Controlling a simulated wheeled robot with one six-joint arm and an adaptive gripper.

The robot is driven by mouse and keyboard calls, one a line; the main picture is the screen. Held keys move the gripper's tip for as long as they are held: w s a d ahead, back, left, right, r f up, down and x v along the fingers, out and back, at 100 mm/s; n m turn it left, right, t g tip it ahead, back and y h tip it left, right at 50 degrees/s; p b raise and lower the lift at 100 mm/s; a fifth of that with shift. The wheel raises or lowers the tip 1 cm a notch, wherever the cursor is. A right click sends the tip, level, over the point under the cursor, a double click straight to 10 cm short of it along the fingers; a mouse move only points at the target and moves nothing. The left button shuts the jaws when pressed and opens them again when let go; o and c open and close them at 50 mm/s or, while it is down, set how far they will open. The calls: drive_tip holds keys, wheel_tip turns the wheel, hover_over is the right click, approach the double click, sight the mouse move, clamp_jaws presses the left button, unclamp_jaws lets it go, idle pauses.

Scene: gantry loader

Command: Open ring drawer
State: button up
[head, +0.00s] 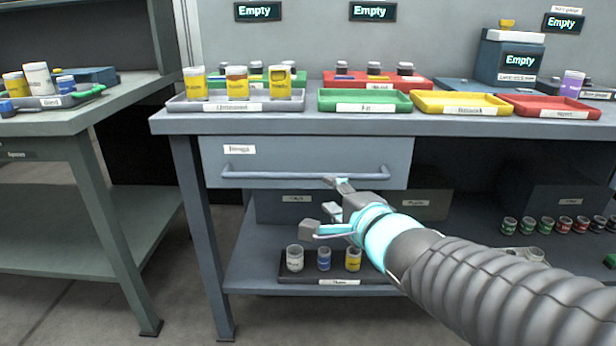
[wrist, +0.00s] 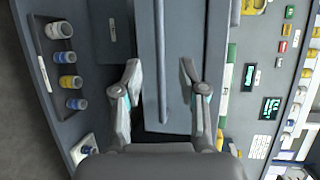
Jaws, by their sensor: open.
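The drawer (head: 315,152) is a grey-blue front under the bench top, with a small white label that I cannot read surely. It looks shut. Its long horizontal bar handle (head: 285,176) runs across the front. My gripper (head: 325,206) is open and empty in front of the drawer, near the handle's right part, with one finger at handle height and the other lower. In the wrist view, the handle (wrist: 161,55) runs between the two spread fingers of my gripper (wrist: 160,72). I cannot tell whether a finger touches it.
Above the drawer, the bench top (head: 400,125) holds a lilac tray (head: 240,106) with several yellow jars, and green (head: 345,104), yellow (head: 440,103) and red (head: 560,113) trays. Floor shows at left.

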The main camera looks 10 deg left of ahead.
sight(308, 178)
drive_tip(key=b+x, duration=0.3)
drive_tip(key=x, duration=1)
drive_tip(key=shift+w+a+f, duration=0.1)
drive_tip(key=shift+w+f, duration=0.05)
drive_tip(key=shift+w, duration=0.05)
clamp_jaws()
